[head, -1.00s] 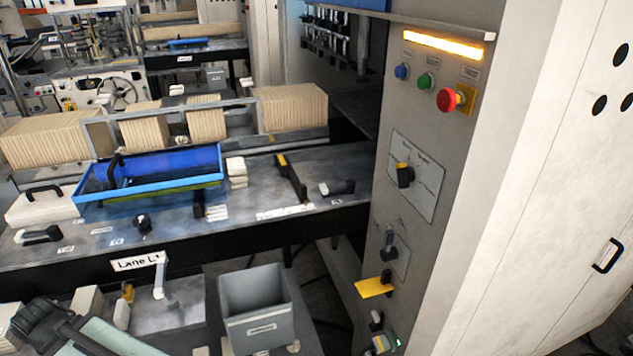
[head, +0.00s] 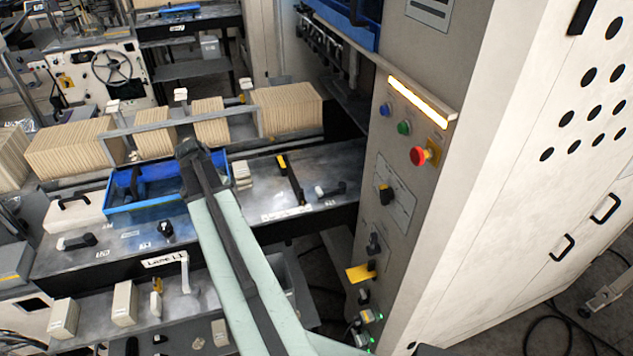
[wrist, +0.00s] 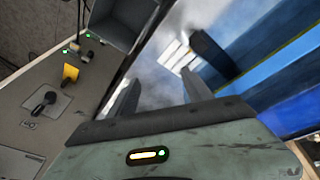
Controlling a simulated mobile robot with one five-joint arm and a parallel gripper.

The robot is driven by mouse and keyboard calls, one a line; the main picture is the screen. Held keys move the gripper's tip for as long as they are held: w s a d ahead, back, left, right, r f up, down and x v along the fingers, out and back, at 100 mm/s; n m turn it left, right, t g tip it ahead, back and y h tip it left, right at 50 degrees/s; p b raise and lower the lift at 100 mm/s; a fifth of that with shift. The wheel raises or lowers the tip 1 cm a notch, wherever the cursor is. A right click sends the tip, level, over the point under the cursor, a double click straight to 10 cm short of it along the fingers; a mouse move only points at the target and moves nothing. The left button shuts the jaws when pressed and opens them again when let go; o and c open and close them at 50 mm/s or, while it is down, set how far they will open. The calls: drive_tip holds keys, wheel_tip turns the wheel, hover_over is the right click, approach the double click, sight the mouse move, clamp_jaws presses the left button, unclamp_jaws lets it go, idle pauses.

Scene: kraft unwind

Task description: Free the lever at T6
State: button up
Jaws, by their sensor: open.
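The lane table (head: 250,222) carries several black levers and small white labels, too small for me to read T6 with certainty. One black lever (head: 166,231) stands in front of the blue tray (head: 150,212). Another lies flat at the left (head: 76,241), and one is at the right (head: 330,191). My gripper (head: 188,148) reaches over the tray and hides part of it. In the wrist view my gripper (wrist: 160,92) is open, its fingers apart with nothing between them. The blue tray (wrist: 285,60) shows at the right there, with a dark bar (wrist: 213,54) beside it.
A control panel (head: 385,230) with a red button (head: 418,156) and a yellow tag (head: 361,272) stands right of the table. A grey bin (wrist: 130,18) shows in the wrist view. Stacks of brown sheets (head: 285,110) stand behind the tray.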

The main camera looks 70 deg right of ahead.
drive_tip(key=s+d+r+m+g+p, duration=0.15)
drive_tip(key=s+d+m, duration=0.45)
drive_tip(key=s+d, duration=0.75)
drive_tip(key=m, duration=0.4)
approach(319, 190)
drive_tip(key=shift+g, duration=0.35)
drive_tip(key=b+x, duration=0.2)
drive_tip(key=x, duration=0.1)
drive_tip(key=b+x, duration=0.2)
drive_tip(key=b, duration=0.1)
drive_tip(key=b+x, duration=0.2)
drive_tip(key=x, duration=0.1)
drive_tip(key=shift+w+d+f+b, duration=0.15)
drive_tip(key=shift+w+f+b, duration=0.1)
drive_tip(key=shift+f+b, duration=0.15)
drive_tip(key=shift+r, duration=0.1)
clamp_jaws()
